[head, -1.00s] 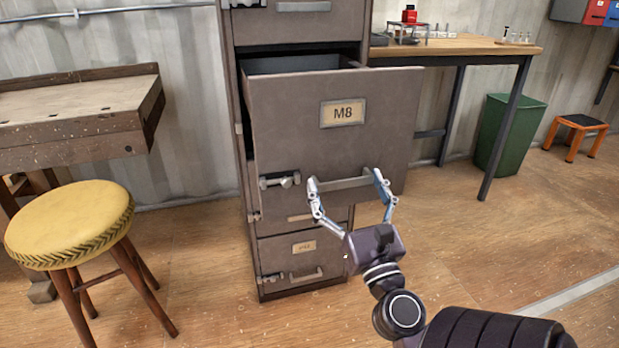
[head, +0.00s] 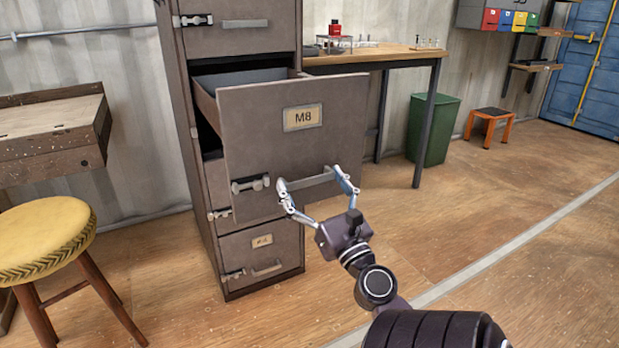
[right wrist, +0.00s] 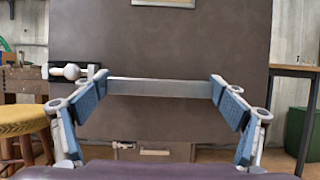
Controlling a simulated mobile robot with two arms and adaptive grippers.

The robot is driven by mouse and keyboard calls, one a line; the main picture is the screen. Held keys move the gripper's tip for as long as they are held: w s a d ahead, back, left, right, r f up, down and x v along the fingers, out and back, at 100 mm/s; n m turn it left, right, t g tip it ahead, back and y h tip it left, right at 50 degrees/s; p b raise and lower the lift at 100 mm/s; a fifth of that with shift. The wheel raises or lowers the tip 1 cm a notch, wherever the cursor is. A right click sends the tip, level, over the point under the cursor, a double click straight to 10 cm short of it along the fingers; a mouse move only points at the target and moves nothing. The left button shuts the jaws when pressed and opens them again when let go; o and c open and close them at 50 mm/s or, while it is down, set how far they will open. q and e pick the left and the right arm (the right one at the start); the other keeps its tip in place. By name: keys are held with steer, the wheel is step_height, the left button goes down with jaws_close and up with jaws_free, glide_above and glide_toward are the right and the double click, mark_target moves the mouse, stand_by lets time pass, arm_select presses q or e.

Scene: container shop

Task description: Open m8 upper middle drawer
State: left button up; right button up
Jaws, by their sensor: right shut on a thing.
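The M8 drawer (head: 262,148) of the tall brown cabinet (head: 190,110) stands pulled well out, with its inside showing behind the front. Its label reads M8 (head: 302,117). My right gripper (head: 316,186) is shut on the drawer's bar handle (head: 309,181), with one finger at each end of the bar. In the right wrist view the handle (right wrist: 160,88) spans between both fingers. A small latch (head: 250,184) sits left of the handle. My left gripper is not in view.
A yellow stool (head: 45,238) and a wooden desk (head: 45,130) stand at the left. A workbench (head: 400,54), a green bin (head: 432,130) and an orange stool (head: 488,115) stand at the right. The floor at the right front is clear.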

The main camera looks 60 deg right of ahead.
mark_target(302, 127)
steer(key=o, duration=1.5)
steer(key=shift+r, duration=5)
steer(key=shift+w, duration=0.1)
